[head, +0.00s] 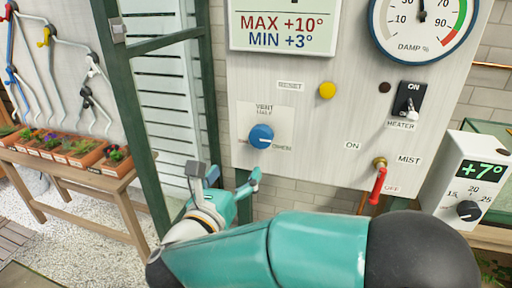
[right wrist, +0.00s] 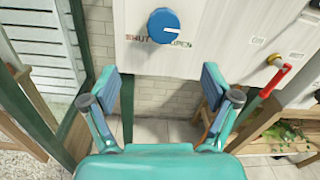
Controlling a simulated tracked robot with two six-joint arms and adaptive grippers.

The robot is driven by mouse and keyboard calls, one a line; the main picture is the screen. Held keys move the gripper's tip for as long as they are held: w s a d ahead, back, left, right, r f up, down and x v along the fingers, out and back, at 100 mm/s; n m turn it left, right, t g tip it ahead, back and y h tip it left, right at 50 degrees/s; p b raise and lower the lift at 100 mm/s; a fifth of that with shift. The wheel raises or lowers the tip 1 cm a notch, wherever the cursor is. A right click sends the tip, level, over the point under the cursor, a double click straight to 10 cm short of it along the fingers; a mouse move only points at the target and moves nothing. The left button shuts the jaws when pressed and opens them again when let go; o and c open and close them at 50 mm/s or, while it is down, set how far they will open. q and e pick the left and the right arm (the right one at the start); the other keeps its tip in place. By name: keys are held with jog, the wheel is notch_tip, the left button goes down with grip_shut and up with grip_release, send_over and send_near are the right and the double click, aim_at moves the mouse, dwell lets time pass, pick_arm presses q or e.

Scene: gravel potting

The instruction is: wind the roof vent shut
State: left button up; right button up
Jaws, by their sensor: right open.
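The blue vent knob (head: 261,136) sits on the pale control panel under the words VENT and HALF. It also shows in the right wrist view (right wrist: 163,25), with SHUT at its lower left and OPEN at its lower right. Its white mark points right, to the OPEN side. My right gripper (head: 226,177) is open and empty, below and left of the knob in the head view. In the right wrist view its two fingers (right wrist: 158,88) stand apart, with the knob beyond and above the gap, not touched. My left gripper is not in view.
On the panel are a yellow reset button (head: 327,90), a heater switch (head: 408,100) and a red mist lever (head: 378,184) near the lower right edge. A thermostat box (head: 464,180) stands at right. A green post (head: 139,130) rises left of the panel. Potted plants stand on a bench (head: 70,170).

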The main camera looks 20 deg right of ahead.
aim_at(259, 139)
jog(key=shift+m, duration=0.3)
jog(key=p+x, duration=0.3)
jog(key=x, duration=1.3)
jog(key=shift+w+d, duration=0.1)
jog(key=shift+d, duration=0.25)
